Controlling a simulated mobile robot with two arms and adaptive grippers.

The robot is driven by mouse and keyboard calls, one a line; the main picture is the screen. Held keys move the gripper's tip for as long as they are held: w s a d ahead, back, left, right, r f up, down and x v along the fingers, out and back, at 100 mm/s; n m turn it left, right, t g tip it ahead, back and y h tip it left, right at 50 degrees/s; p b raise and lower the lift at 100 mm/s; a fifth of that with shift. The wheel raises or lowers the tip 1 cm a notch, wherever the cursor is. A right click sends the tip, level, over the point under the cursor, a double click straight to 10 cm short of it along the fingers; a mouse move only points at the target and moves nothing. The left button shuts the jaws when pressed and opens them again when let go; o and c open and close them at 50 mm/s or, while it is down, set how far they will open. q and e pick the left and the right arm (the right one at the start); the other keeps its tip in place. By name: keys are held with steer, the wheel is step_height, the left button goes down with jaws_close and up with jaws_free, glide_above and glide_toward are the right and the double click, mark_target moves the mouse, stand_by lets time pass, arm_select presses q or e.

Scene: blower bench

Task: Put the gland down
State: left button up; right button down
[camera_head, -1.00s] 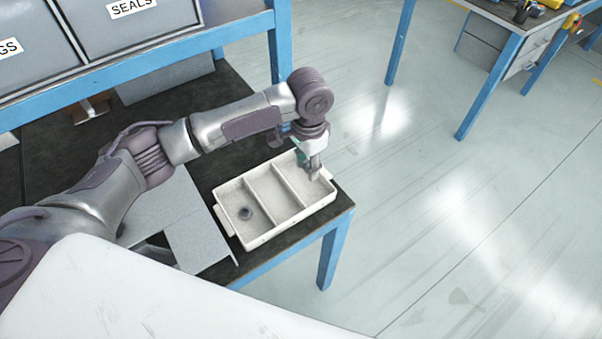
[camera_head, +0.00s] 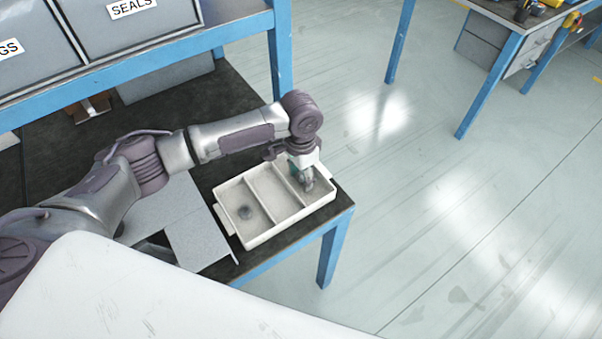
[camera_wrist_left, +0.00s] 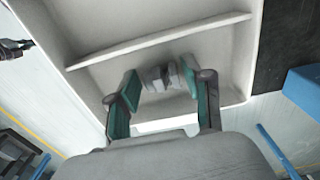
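The gland (camera_wrist_left: 161,77) is a small grey metallic piece, somewhat blurred, between the green finger pads of my left gripper (camera_wrist_left: 160,80) in the left wrist view. In the head view, the left gripper (camera_head: 303,179) reaches down into the right compartment of a white divided tray (camera_head: 263,238). The gland is low in that compartment; I cannot tell whether it touches the floor. The right gripper is not in view.
The tray stands near the corner of the dark bench (camera_head: 226,95). A grey plate (camera_head: 197,235) lies to its left. Bins labelled SEALS (camera_head: 130,25) stand above on a blue frame.

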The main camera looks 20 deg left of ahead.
mark_target(301, 176)
arm_select(q)
steer(key=shift+o, duration=0.3)
step_height(301, 176, up, 12)
steer(key=shift+r, duration=0.15)
stand_by(0.4)
